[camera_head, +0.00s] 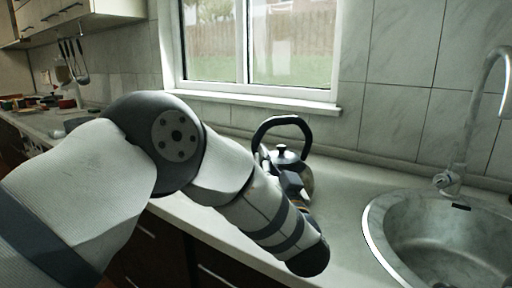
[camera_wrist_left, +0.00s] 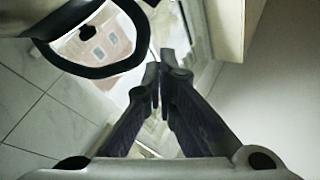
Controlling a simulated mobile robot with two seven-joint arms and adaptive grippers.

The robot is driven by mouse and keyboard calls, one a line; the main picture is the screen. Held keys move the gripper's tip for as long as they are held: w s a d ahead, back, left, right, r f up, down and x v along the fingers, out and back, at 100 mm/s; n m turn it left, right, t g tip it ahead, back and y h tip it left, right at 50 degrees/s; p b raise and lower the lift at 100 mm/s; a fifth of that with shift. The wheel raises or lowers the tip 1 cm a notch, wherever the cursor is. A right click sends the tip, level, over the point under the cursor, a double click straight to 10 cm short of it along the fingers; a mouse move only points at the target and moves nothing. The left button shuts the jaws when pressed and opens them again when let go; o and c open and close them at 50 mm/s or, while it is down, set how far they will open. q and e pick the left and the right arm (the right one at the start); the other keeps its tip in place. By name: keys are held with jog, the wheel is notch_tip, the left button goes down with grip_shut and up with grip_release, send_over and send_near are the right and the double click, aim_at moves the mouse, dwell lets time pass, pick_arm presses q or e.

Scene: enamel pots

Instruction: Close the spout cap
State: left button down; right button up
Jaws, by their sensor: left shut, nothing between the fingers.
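The kettle (camera_head: 308,181) stands on the counter left of the sink, with a dark arched handle (camera_head: 284,119) and a dark knobbed lid. My left arm and gripper cover much of its front and left side in the head view. My left gripper (camera_head: 291,183) is at the kettle's near side; whether it touches cannot be told. In the left wrist view my left gripper (camera_wrist_left: 160,72) is shut and empty, its fingertips together. A dark handle loop (camera_wrist_left: 143,35) shows beside the fingertips at upper left. I cannot make out the spout or its cap. My right gripper is out of view.
A round steel sink (camera_head: 382,232) with a tall faucet (camera_head: 466,135) is at the right. The window sill (camera_head: 270,108) and tiled wall are behind the kettle. The counter between kettle and sink is clear. Small items lie on the far left counter.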

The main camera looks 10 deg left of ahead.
pick_arm(q)
jog(key=w+a, duration=0.5)
jog(key=w, duration=0.1)
jog(key=shift+a+f+b, duration=0.3)
jog(key=shift+a+b, duration=0.05)
jog(key=shift+a, duration=0.05)
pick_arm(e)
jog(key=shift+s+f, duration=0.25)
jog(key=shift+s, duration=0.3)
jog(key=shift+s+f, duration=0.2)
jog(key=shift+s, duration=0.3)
